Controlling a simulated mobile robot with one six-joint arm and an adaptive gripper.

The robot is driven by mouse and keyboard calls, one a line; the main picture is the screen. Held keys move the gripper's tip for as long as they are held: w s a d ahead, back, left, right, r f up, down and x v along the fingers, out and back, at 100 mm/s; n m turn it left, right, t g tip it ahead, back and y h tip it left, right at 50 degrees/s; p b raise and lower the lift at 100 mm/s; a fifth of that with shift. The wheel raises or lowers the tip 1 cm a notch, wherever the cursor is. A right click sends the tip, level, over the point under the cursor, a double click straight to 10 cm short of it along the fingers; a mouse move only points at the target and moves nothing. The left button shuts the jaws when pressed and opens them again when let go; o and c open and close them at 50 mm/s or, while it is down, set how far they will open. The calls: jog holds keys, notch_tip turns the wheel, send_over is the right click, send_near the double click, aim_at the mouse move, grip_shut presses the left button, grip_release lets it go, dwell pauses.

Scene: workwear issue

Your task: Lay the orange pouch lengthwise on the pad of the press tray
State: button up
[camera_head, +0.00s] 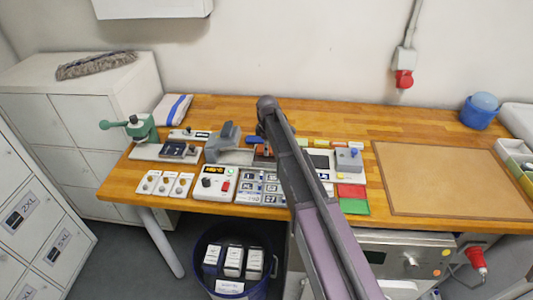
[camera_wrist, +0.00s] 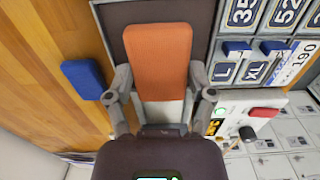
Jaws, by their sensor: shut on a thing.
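The orange pouch (camera_wrist: 158,50) is between the two fingers of my gripper (camera_wrist: 160,80) in the wrist view, and the gripper is shut on its sides. The pouch's long side runs up the picture, in line with the dark pad (camera_wrist: 203,20) of the press tray (camera_wrist: 98,20). The pouch appears over the pad, which shows to its left, right and top. I cannot tell whether the pouch touches the pad. In the head view my arm hides most of the gripper and pouch, and the grey press (camera_head: 226,138) stands left of them.
A blue block (camera_wrist: 82,78) is beside the tray on the wooden bench. The label rack (camera_head: 252,188) and the control box (camera_head: 214,184) lie along the front. A brown board (camera_head: 455,180) covers the right, and bare wood (camera_head: 340,115) runs along the back.

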jog(key=shift+f+b, duration=0.35)
jog(key=shift+f, duration=0.3)
jog(key=shift+f, duration=0.15)
jog(key=o, duration=1.2)
notch_tip(320, 180, up, 12)
jog(key=p, duration=1.2)
jog(key=shift+r, duration=0.2)
